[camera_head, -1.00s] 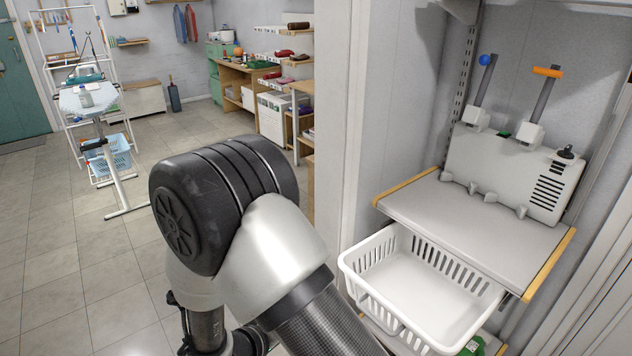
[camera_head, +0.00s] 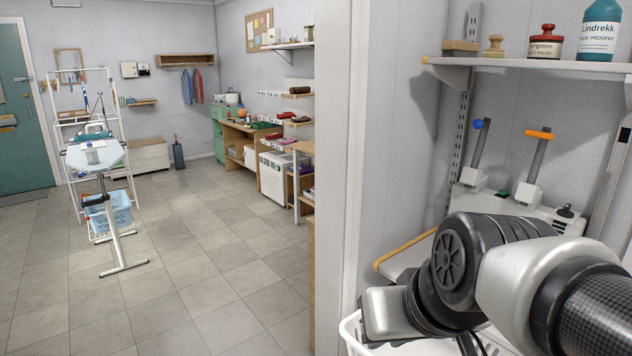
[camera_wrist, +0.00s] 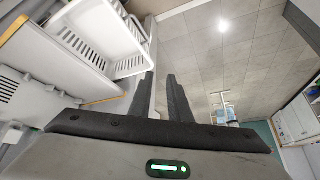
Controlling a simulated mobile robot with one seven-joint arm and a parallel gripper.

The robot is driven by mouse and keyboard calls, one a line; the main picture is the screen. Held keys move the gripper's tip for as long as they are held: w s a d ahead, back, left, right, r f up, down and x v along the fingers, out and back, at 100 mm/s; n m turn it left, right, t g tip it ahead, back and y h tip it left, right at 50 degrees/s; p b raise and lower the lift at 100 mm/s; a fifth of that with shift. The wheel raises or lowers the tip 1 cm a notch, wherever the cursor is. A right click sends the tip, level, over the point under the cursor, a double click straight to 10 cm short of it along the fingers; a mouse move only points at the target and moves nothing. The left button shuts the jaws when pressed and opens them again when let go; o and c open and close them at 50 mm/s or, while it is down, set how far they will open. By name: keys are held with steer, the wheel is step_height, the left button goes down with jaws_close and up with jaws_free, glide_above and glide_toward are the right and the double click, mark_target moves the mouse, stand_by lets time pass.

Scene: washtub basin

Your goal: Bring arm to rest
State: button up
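My arm (camera_head: 500,275) is folded up at the right of the head view, in front of the shelf niche. My gripper (camera_wrist: 160,76) shows in the wrist view, its two dark fingers apart with bare floor visible between them. It is open and holds nothing. The gripper itself cannot be made out in the head view.
A white slotted basket (camera_wrist: 107,38) is at upper left in the wrist view; my arm mostly covers it in the head view. A lever unit (camera_head: 522,205) and an upper shelf (camera_head: 545,72) with bottles and brushes stand close by.

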steer(key=s+d+m+h, duration=0.1)
steer(key=s+d+h, duration=0.1)
steer(key=s+d, duration=0.3)
step_height(320, 180, up, 17)
steer(key=p, duration=1.6)
steer(key=shift+w+a+f+g+y+p, duration=0.2)
steer(key=shift+w+a+g+y+p, duration=0.15)
steer(key=shift+a, duration=0.1)
